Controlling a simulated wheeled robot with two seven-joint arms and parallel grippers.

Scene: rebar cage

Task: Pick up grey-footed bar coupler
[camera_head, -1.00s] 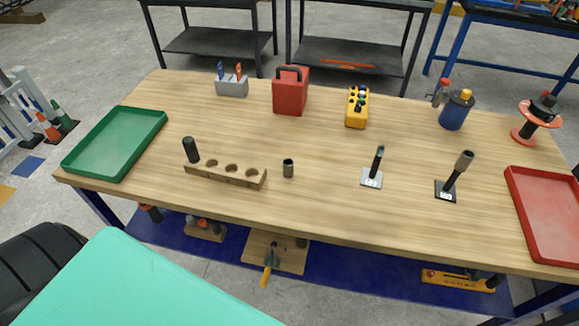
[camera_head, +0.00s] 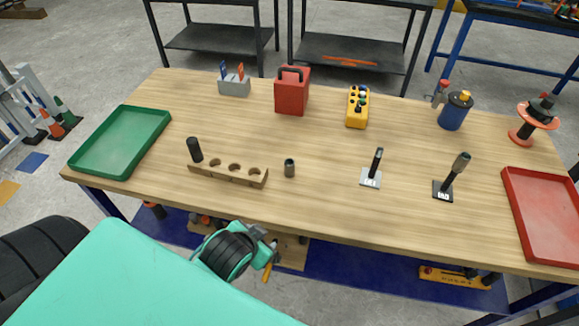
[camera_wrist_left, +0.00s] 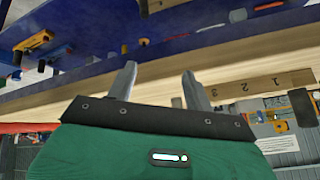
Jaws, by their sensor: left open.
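The grey-footed bar coupler (camera_head: 376,163) stands on the table right of centre. It is a dark, slightly tilted bar on a light grey square foot with a label. A similar dark bar on a black foot (camera_head: 450,178) stands to its right. My left arm comes in low at the left of the head view, its wrist in front of the table's front edge, away from the coupler. My left gripper (camera_wrist_left: 160,82) is open and empty in the left wrist view, near the wooden table edge. The coupler cannot be made out there. My right gripper is not in view.
A wooden block with holes (camera_head: 226,174) holds a black cylinder (camera_head: 195,150). A short grey cylinder (camera_head: 289,168) stands beside it. A green tray (camera_head: 121,143) and a red tray (camera_head: 541,215) lie at the ends. Table between short cylinder and coupler is clear.

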